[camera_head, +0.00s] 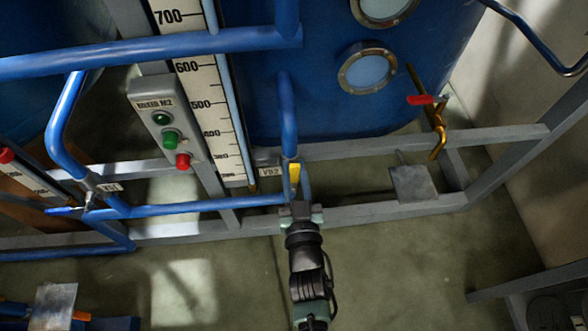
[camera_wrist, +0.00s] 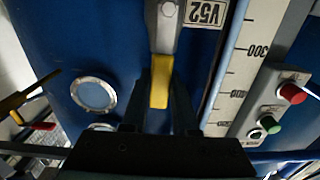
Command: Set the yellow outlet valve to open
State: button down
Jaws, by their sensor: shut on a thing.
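In the wrist view the yellow handle (camera_wrist: 160,86) hangs from a grey metal lever, between my two fingers. My gripper (camera_head: 300,207) reaches up from below to the handle, and its dark fingers (camera_wrist: 162,100) are shut on it. In the head view the handle's lower end is partly hidden by my gripper.
A button box (camera_head: 166,130) with green and red buttons stands left of a level scale (camera_head: 208,95). A blue tank (camera_head: 320,100) is behind. A red-handled tap (camera_head: 420,100) is at the right. Grey frame rails (camera_head: 370,213) and blue pipes (camera_head: 200,207) cross near my gripper.

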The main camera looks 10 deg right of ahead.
jog(key=shift+f, duration=0.1)
jog(key=c, duration=0.7)
grip_release()
jog(key=shift+s, duration=0.1)
jog(key=s+p, duration=0.1)
jog(key=s, duration=1.1)
jog(key=shift+s, duration=0.4)
jog(key=shift+s, duration=0.1)
